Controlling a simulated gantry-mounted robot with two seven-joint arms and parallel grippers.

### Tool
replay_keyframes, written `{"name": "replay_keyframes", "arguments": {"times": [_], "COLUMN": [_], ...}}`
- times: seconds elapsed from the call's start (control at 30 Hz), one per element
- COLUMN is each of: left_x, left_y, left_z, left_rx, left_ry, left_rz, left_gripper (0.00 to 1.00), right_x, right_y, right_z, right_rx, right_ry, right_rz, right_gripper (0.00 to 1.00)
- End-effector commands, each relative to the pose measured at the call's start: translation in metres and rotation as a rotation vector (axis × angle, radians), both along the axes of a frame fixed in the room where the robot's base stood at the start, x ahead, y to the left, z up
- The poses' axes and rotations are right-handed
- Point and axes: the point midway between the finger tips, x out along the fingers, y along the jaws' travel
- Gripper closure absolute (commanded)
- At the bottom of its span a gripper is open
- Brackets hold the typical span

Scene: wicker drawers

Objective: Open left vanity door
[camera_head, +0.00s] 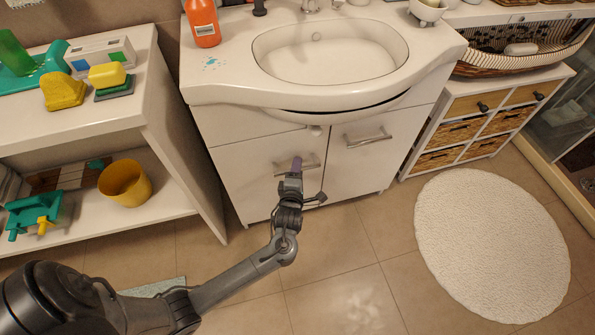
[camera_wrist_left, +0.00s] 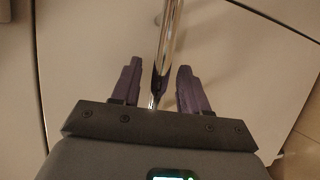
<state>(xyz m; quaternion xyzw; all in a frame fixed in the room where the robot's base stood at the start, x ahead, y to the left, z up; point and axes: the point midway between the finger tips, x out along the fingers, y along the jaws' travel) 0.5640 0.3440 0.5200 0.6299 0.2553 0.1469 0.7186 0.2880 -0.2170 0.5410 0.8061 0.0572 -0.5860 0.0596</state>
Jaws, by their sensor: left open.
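The white vanity has a left door (camera_head: 245,180) and a right door (camera_head: 365,160), both flush with the cabinet front. The left door has a chrome handle (camera_head: 308,163). My left gripper (camera_head: 296,166) is in front of the left door at this handle. In the left wrist view, the chrome handle (camera_wrist_left: 168,45) runs between the two purple fingers of my left gripper (camera_wrist_left: 158,85). The fingers are open, with gaps on both sides of the bar. My right gripper is not in view.
A white shelf (camera_head: 165,115) with sponges and a yellow pot (camera_head: 125,183) stands left of the vanity. A wicker drawer unit (camera_head: 470,125) stands to the right. A white round rug (camera_head: 490,245) lies on the tiles. The floor before the vanity is clear apart from my arm.

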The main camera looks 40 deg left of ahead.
Motion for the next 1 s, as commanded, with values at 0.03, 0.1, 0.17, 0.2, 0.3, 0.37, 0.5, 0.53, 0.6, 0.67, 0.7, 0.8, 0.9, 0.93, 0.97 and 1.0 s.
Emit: {"name": "replay_keyframes", "arguments": {"times": [0.03, 0.1, 0.17, 0.2, 0.3, 0.37, 0.5, 0.53, 0.6, 0.67, 0.7, 0.8, 0.9, 0.93, 0.97, 1.0], "left_x": [0.0016, 0.0025, 0.0029, 0.0029, 0.0028, 0.0028, 0.0026, 0.0026, 0.0027, 0.0026, 0.0026, 0.0025, 0.0023, 0.0021, 0.0017, 0.0009], "left_y": [0.0012, 0.0019, 0.0020, 0.0020, 0.0018, 0.0018, 0.0017, 0.0017, 0.0016, 0.0017, 0.0017, 0.0016, 0.0015, 0.0013, 0.0011, 0.0005], "left_z": [-0.0009, -0.0006, -0.0004, -0.0003, -0.0001, -0.0002, -0.0002, -0.0002, -0.0003, -0.0004, -0.0004, -0.0004, -0.0004, -0.0004, -0.0003, -0.0001], "left_rx": [0.001, 0.001, 0.001, 0.000, 0.000, 0.000, 0.000, 0.000, 0.000, 0.000, 0.000, -0.001, -0.001, 0.000, 0.000, 0.000], "left_ry": [0.001, 0.001, 0.001, 0.001, 0.000, 0.000, 0.000, 0.000, 0.000, 0.000, 0.000, 0.001, 0.001, 0.001, 0.001, 0.002], "left_rz": [0.000, 0.000, 0.000, 0.000, 0.000, 0.000, 0.000, 0.000, 0.000, 0.000, 0.000, 0.000, -0.001, -0.002, -0.003, -0.007], "left_gripper": [0.56, 0.56, 0.56, 0.56, 0.56, 0.59, 0.80, 0.85, 0.95, 1.00, 1.00, 1.00, 1.00, 1.00, 1.00, 1.00], "right_x": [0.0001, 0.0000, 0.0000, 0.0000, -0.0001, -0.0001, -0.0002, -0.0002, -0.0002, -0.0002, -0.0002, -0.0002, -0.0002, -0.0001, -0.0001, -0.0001], "right_y": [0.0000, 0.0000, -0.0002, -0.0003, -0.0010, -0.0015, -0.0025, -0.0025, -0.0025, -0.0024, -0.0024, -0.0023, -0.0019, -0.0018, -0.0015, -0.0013], "right_z": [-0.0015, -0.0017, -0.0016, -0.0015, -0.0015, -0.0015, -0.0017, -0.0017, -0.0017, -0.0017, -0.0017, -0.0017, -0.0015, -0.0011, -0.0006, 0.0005], "right_rx": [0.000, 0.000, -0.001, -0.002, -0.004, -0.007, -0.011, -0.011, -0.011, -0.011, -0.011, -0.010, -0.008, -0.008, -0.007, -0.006], "right_ry": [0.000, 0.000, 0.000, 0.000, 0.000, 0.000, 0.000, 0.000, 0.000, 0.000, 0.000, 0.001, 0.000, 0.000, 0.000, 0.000], "right_rz": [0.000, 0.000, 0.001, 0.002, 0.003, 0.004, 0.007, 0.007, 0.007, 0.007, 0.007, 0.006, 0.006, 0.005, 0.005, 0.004], "right_gripper": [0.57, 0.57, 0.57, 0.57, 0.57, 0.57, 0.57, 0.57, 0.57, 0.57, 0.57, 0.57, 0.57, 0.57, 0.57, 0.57]}}
